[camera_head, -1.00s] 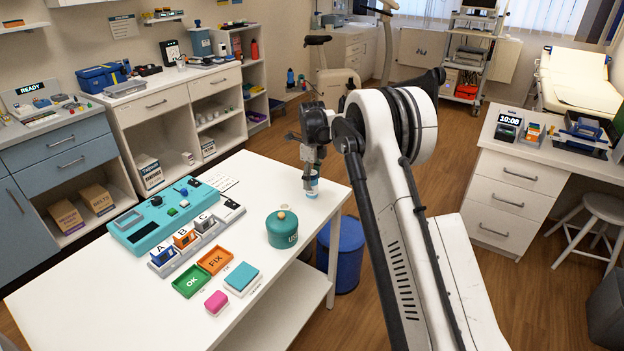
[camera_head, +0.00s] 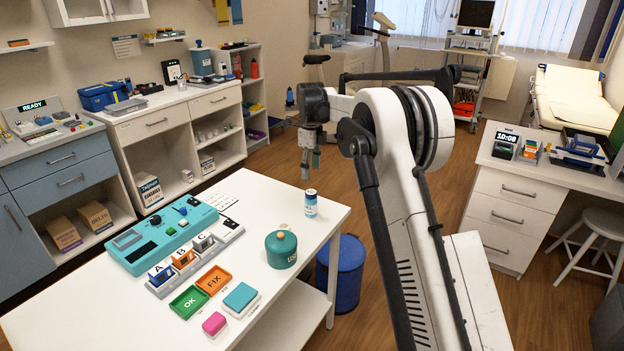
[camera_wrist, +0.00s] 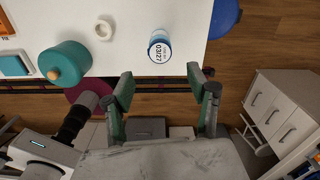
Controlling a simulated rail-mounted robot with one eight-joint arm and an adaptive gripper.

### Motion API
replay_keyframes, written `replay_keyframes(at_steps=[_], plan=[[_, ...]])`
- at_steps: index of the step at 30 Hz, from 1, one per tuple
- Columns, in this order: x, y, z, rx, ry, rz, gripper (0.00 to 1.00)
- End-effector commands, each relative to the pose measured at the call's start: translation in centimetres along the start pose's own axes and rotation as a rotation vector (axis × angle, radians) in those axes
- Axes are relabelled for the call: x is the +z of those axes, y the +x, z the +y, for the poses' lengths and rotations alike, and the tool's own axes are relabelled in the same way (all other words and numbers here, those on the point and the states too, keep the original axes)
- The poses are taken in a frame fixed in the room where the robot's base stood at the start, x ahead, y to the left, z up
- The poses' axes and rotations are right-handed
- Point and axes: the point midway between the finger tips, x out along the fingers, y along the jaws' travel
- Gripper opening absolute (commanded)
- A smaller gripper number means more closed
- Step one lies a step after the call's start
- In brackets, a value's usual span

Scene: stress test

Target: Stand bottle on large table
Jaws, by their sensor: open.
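The bottle (camera_head: 311,204) is small, with a white and blue label and a pale top. It stands upright on the large white table (camera_head: 262,198), near the far right corner. In the wrist view the bottle (camera_wrist: 160,46) is seen from above, with dark writing on it, near the table edge. My gripper (camera_head: 310,165) is above and behind the bottle in the head view. In the wrist view my gripper (camera_wrist: 160,82) is open and empty, its fingers apart from the bottle with a gap between.
A teal lidded pot (camera_head: 281,250) stands near the bottle. A teal device (camera_head: 160,233), the A-B-C holder (camera_head: 200,257) and green and orange trays (camera_head: 189,301) lie to the left. A blue bin (camera_head: 344,265) stands on the floor beside the table. Bare tabletop surrounds the bottle.

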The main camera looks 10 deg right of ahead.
Motion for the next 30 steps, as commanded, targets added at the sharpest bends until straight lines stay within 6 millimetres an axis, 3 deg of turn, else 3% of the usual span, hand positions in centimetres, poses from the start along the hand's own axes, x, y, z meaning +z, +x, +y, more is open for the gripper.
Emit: replay_keyframes(at_steps=[5, 11, 21, 30], plan=[[-0.5, -1.8, 0.6, -0.010, -0.045, -0.007, 0.53], [-2.5, -6.3, 3.4, -0.060, -0.241, -0.034, 0.53], [-7.7, -13.2, 10.4, -0.176, -0.645, -0.058, 0.53], [-13.0, -16.7, 17.6, -0.292, -0.996, -0.040, 0.53]])
